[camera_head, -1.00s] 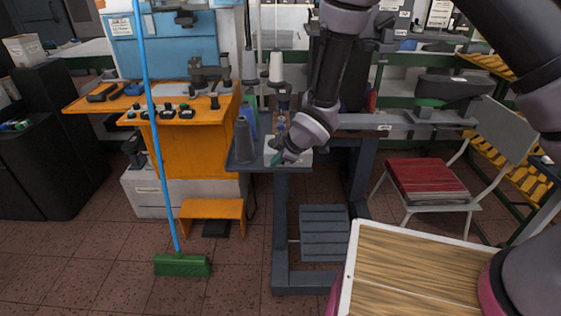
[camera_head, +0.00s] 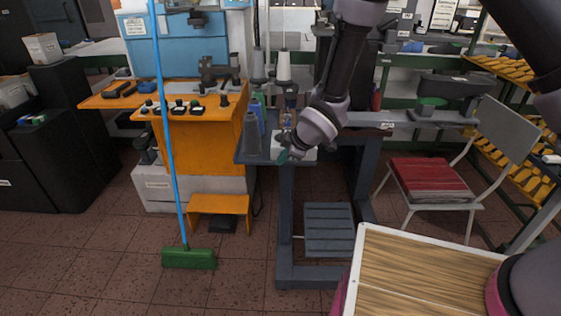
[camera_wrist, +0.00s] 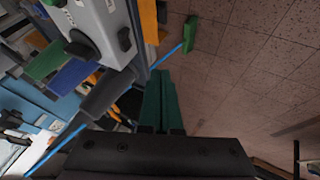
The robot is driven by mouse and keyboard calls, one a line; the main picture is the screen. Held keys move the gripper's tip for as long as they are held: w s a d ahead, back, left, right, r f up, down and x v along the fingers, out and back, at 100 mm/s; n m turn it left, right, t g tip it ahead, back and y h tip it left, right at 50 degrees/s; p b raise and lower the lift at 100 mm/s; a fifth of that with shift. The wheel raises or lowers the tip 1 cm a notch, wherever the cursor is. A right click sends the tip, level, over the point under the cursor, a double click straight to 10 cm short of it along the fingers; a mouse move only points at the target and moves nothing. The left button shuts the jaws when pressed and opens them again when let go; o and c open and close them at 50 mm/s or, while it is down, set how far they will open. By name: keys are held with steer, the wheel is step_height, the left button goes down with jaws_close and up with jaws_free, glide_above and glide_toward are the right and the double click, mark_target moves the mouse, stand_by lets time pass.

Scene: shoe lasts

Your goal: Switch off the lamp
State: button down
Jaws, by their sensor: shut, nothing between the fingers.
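I cannot make out a lamp for certain in either view. My gripper (camera_head: 284,157) is at the front edge of the small grey table, beside a white box (camera_head: 276,146). The wrist view shows a white box (camera_wrist: 94,28) with dark knobs at the upper left, apart from the fingers. My gripper's dark green fingers (camera_wrist: 163,80) are closed together with nothing between them, and the floor lies behind their right side. My arm hides part of the table and what stands behind it.
A blue-handled green broom (camera_head: 188,258) stands before the orange workbench (camera_head: 205,140). A chair with a red stack (camera_head: 430,178) is at right. The floor at front left is clear.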

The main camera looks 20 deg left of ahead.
steer(key=s+v, duration=0.1)
steer(key=v, duration=0.6)
steer(key=shift+r, duration=0.2)
steer(key=shift+a+r, duration=0.1)
steer(key=w+d+r+m+t+h, duration=0.1)
steer(key=w+d+r+m, duration=0.45)
steer(key=d+r, duration=0.55)
steer(key=w+d+r+m+t+h, duration=0.2)
steer(key=w+d+r+m, duration=0.4)
steer(key=d+r, duration=0.55)
steer(key=s+d+r+m, duration=0.3)
steer(key=d, duration=0.4)
steer(key=s+d+r+m, duration=0.2)
steer(key=d+r+m, duration=0.15)
steer(key=d, duration=0.35)
steer(key=s+d+r+m+h, duration=0.1)
steer(key=s+d+r+m, duration=0.3)
steer(key=s+d+m, duration=0.3)
steer(key=s+d, duration=0.1)
steer(key=s, duration=0.4)
steer(key=shift+t, duration=0.3)
steer(key=shift+s+r, duration=0.1)
